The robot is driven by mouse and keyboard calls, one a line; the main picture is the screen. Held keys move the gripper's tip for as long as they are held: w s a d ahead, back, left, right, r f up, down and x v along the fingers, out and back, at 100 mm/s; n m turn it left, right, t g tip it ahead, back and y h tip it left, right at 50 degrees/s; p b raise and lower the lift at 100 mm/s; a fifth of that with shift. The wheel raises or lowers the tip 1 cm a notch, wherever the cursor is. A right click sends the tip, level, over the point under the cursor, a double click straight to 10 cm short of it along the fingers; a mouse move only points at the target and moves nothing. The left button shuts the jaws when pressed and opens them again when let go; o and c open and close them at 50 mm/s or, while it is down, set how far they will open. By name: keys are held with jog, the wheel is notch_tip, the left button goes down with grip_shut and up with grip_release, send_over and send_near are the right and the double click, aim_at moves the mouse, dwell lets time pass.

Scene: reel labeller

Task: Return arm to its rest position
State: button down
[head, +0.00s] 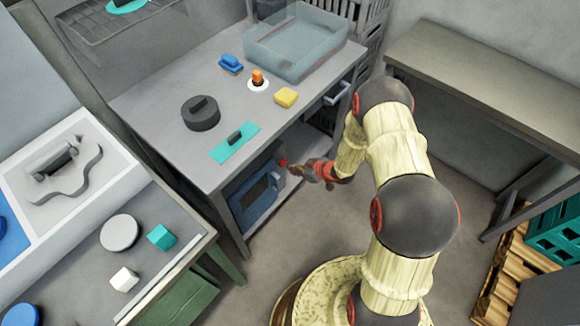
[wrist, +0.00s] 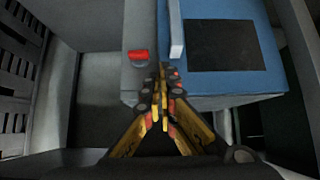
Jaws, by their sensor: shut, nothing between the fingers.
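My arm (head: 400,160) reaches from its base at the bottom of the head view toward the grey workbench. My gripper (head: 290,168) is at the bench's lower front, close to the blue machine (head: 256,196) on the shelf under the top. In the wrist view, my gripper (wrist: 163,75) is shut with its fingers together and nothing between them. Its tips point at the machine's front (wrist: 240,88), just right of a red button (wrist: 138,55) on a grey panel. I cannot tell whether the tips touch the machine. A white handle (wrist: 176,35) stands beside a dark window.
The workbench (head: 165,110) holds a dark round object (head: 201,113), a teal strip (head: 235,143), a yellow block (head: 286,97) and a clear bin (head: 296,45). A second table (head: 480,85) stands right, with teal crates (head: 555,235) below. Open floor (head: 300,225) lies between.

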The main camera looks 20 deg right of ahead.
jog(key=p+v, duration=0.2)
jog(key=v, duration=0.4)
jog(key=shift+r, duration=0.15)
jog(key=shift+s+d, duration=0.1)
jog(key=shift+s, duration=0.1)
